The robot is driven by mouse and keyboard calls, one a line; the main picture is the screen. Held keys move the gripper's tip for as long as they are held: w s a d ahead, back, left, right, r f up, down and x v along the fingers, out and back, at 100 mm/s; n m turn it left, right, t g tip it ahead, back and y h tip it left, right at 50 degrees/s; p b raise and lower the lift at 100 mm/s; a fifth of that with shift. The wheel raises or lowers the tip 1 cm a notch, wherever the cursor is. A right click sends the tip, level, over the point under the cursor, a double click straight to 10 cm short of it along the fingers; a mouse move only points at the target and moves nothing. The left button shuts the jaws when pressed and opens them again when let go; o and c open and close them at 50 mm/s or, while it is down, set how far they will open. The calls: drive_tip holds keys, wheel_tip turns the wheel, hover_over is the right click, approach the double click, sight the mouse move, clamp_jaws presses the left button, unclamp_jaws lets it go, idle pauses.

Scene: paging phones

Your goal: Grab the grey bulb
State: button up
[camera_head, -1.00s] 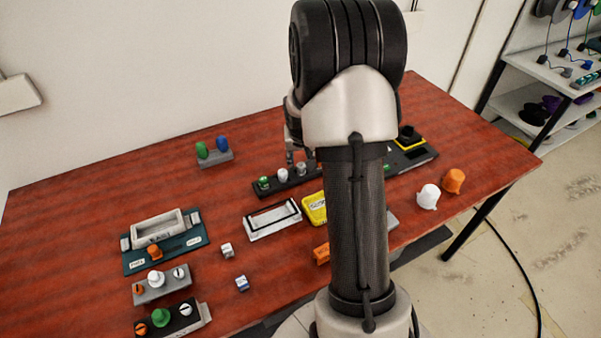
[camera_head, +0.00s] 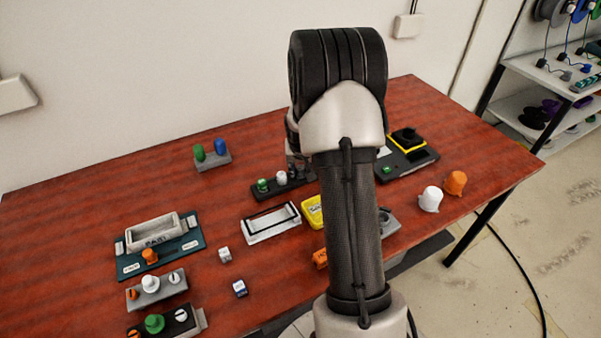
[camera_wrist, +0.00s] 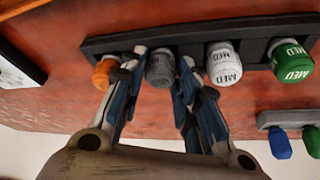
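The grey bulb (camera_wrist: 160,68) sits in a dark rack (camera_wrist: 250,28) in the wrist view, between an orange bulb (camera_wrist: 104,72) and a light bulb marked MED (camera_wrist: 223,64). My gripper (camera_wrist: 163,62) is open, with one finger on each side of the grey bulb. The left finger is between the grey and orange bulbs and partly covers the orange one. Small gaps seem to show beside the grey bulb; contact is hard to tell. In the head view my gripper (camera_head: 294,165) is low at the rack (camera_head: 262,194), partly hidden by my arm.
A green MED bulb (camera_wrist: 290,62) ends the rack's row. A holder with a blue and a green bulb (camera_head: 199,153) stands behind. A yellow box (camera_head: 312,208) and a white tray (camera_head: 270,224) lie in front. White and orange bells (camera_head: 430,199) stand at the right.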

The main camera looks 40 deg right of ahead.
drive_tip(key=c, duration=0.5)
drive_tip(key=shift+o, duration=0.2)
